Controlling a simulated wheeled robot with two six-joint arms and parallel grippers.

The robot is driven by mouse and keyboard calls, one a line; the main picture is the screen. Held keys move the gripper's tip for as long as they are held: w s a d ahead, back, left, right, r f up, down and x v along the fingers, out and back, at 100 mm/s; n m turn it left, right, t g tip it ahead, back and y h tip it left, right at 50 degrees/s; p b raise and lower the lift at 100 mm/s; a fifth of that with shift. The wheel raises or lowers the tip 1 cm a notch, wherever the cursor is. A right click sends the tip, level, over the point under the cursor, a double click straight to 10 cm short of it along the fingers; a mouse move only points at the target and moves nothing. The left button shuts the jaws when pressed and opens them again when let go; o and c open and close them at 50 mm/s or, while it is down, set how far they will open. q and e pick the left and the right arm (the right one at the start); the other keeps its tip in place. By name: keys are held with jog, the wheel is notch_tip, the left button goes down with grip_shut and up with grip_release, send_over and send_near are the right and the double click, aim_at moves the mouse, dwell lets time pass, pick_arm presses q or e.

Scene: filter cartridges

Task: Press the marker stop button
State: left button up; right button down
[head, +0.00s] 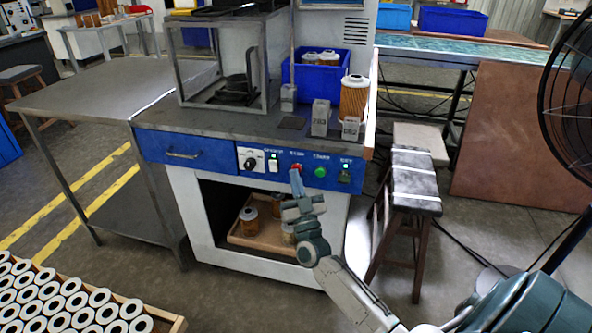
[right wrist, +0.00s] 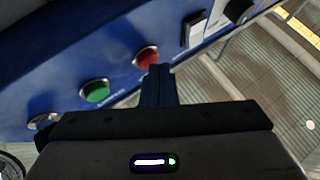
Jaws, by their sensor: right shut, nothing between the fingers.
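A red button (head: 297,168) sits on the blue front panel of the workbench, between a white switch plate and a green button (head: 320,172). In the right wrist view the red button (right wrist: 147,56) is just beyond my fingertips, slightly to their left, and the green button (right wrist: 95,91) is further left. My right gripper (head: 296,180) is shut and empty, its fingertips pointing up at the red button. I cannot tell whether they touch it. The small labels above the buttons are hard to read. My left gripper is not in view.
The panel (head: 205,153) also holds a black knob (head: 249,163) and a dark switch (head: 344,178) at right. Filters stand in a tray (head: 262,240) on the shelf below. A stool (head: 412,195) stands right of the bench. A crate of filters (head: 172,324) is at lower left.

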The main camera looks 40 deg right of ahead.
jog(key=shift+r, duration=0.1)
dwell(0.5)
jog(key=shift+s+a+p, duration=0.4)
jog(key=shift+a+p, duration=0.05)
jog(key=shift+a, duration=0.05)
jog(key=s+a+p, duration=0.1)
jog(key=s+a, duration=0.2)
jog(key=shift+s+a+p, duration=0.15)
jog(key=shift+a+p, duration=0.2)
jog(key=shift+a, duration=0.05)
dwell(0.8)
